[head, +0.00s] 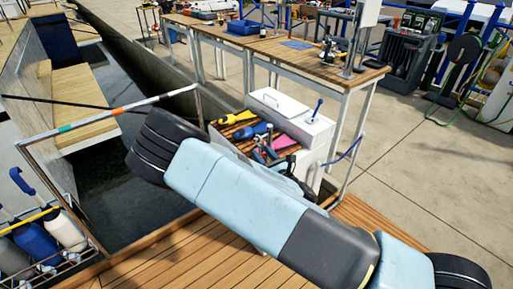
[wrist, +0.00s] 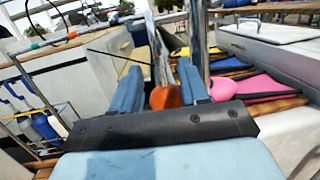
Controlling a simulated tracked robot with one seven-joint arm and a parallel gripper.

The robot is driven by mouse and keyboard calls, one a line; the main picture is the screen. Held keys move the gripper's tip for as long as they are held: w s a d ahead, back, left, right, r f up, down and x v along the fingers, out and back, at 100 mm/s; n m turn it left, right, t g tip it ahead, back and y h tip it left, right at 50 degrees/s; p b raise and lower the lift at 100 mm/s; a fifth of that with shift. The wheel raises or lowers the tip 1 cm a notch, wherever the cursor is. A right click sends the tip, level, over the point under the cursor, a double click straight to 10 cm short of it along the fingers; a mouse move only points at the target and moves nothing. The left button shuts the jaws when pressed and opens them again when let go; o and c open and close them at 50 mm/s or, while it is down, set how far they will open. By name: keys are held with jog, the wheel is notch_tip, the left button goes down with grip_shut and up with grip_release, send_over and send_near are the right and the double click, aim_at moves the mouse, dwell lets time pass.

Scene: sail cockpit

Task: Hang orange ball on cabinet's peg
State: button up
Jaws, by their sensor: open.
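An orange ball (wrist: 165,97) shows low between my fingers in the wrist view, partly hidden by the gripper body. My gripper (wrist: 160,75) is open, with one blue finger on each side of the ball's visible part; I cannot tell whether either touches it. In the head view my arm hides the gripper's tips and the ball. A white cabinet-like unit (head: 318,135) stands beyond my arm in the head view. I cannot make out its peg, nor what bears the ball.
Shiny metal posts (wrist: 201,40) rise close ahead. A rack of bottles (head: 40,245) stands at left, and a workbench (head: 275,45) is behind.

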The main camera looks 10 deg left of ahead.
jog(key=v, duration=0.8)
jog(key=shift+f, duration=0.15)
